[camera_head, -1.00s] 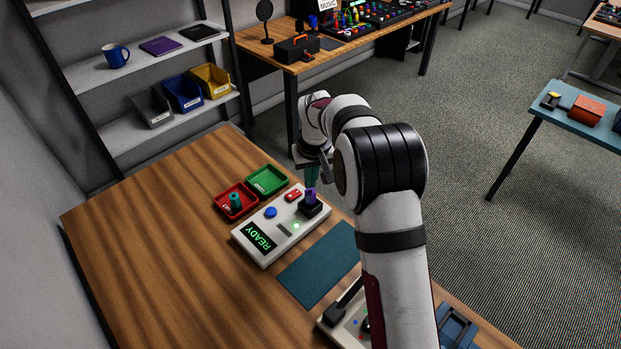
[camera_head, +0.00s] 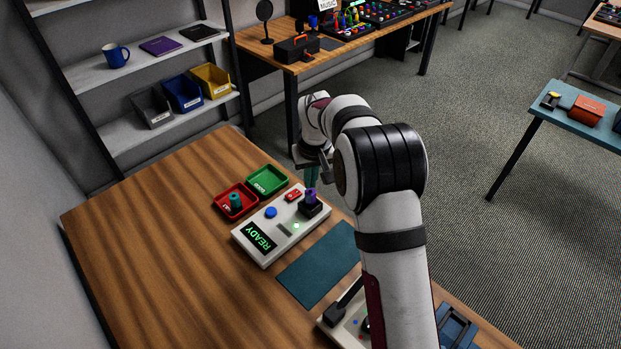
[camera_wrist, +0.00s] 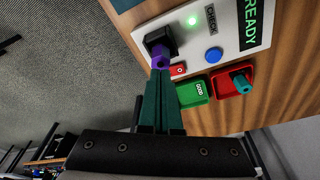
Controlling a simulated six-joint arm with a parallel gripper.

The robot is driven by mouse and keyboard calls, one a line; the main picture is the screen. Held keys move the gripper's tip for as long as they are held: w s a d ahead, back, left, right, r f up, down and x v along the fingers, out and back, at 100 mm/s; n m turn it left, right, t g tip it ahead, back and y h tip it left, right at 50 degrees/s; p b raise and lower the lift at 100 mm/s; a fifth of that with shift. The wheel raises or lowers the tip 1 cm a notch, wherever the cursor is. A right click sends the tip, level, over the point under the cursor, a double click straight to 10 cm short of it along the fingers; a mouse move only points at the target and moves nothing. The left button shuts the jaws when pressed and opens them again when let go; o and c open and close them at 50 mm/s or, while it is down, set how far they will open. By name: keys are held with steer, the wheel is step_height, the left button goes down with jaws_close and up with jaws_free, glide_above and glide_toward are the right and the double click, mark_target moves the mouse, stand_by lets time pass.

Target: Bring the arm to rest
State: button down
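My gripper (camera_wrist: 161,74) points at a purple plug (camera_wrist: 163,55) in a black socket on the tester (camera_wrist: 190,28). Its two dark green fingers lie close together with nothing seen between them. Their tips overlap the plug's end in the wrist view; whether they touch it I cannot tell. In the head view my gripper (camera_head: 313,182) is just above the purple plug (camera_head: 311,194). The light tester box (camera_head: 268,262) shows READY, with a lit green light, a blue button and a red switch.
A red tray (camera_head: 219,207) holding a teal plug (camera_head: 236,201) and an empty green tray (camera_head: 278,190) stand beside the tester. A teal mat (camera_head: 317,267) lies to its right. The table's left part (camera_head: 150,230) is clear. Shelves (camera_head: 160,128) stand behind.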

steer(key=shift+s+x, duration=0.2)
steer(key=shift+x, duration=0.85)
steer(key=shift+w+v, duration=0.25)
steer(key=shift+v, duration=0.9)
steer(key=shift+w+v, duration=0.2)
steer(key=shift+v, duration=0.9)
steer(key=shift+w+v, duration=0.25)
steer(key=shift+v, duration=0.9)
steer(key=shift+a+r, duration=0.1)
steer(key=shift+r, duration=0.05)
steer(key=s+d+r+m+g, duration=0.1)
steer(key=s+d+r, duration=0.1)
steer(key=s+r, duration=0.3)
steer(key=s+d+r+m, duration=0.2)
steer(key=s, duration=0.5)
steer(key=s+d+f+m, duration=0.1)
steer(key=s+m, duration=0.1)
steer(key=s, duration=1.1)
steer(key=s+d+m+g+y, duration=0.1)
steer(key=s+d+m, duration=0.1)
steer(key=s, duration=1.2)
steer(key=shift+s+f+m+g, duration=0.15)
steer(key=shift+f+m+g, duration=0.2)
steer(key=shift+m, duration=0.45)
